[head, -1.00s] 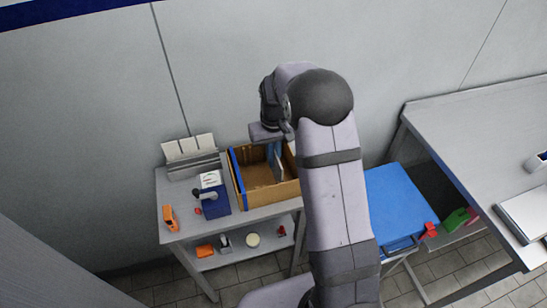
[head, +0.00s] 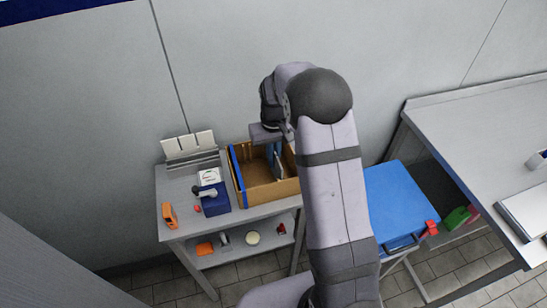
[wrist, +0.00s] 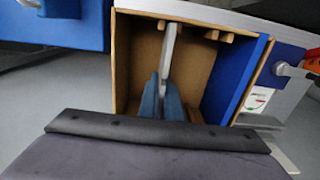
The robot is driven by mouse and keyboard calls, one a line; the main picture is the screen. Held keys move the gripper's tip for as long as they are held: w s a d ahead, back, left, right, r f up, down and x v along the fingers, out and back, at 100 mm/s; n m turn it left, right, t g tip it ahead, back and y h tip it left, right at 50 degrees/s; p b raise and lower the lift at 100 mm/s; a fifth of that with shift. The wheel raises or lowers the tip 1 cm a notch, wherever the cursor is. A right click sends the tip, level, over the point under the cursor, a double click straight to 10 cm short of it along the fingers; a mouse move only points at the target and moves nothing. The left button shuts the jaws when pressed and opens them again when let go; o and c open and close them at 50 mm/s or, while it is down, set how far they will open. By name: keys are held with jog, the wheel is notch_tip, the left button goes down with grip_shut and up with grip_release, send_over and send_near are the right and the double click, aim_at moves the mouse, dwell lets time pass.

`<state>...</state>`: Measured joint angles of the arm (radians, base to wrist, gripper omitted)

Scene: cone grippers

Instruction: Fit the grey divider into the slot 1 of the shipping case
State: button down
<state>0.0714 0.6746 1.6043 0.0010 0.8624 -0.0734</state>
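The shipping case (head: 238,192) is an open brown box on the cart, with a blue panel along its left side. In the wrist view the case (wrist: 121,62) fills the upper middle, its blue panel on the right. My gripper (head: 273,152) is over the case, its blue fingers (wrist: 161,100) pointing down into it and shut on the grey divider (wrist: 170,48). The divider stands on edge inside the case outline, also visible in the head view (head: 278,168). Small brown tabs line one wall beside it. I cannot tell whether the divider sits in a slot, or which one.
A blue box with a dark-handled tool (head: 214,203) and an orange tool (head: 169,214) are left of the case on the cart. A file rack (head: 190,152) stands behind. A blue case (head: 398,205) is on a stand to the right, before a grey workbench (head: 480,140).

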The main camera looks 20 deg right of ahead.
jog(key=shift+f, duration=0.45)
jog(key=c, duration=1.9)
grip_release()
jog(key=shift+r+b, duration=0.15)
jog(key=shift+b, duration=0.15)
jog(key=shift+r+b, duration=1)
jog(key=shift+r, duration=2.55)
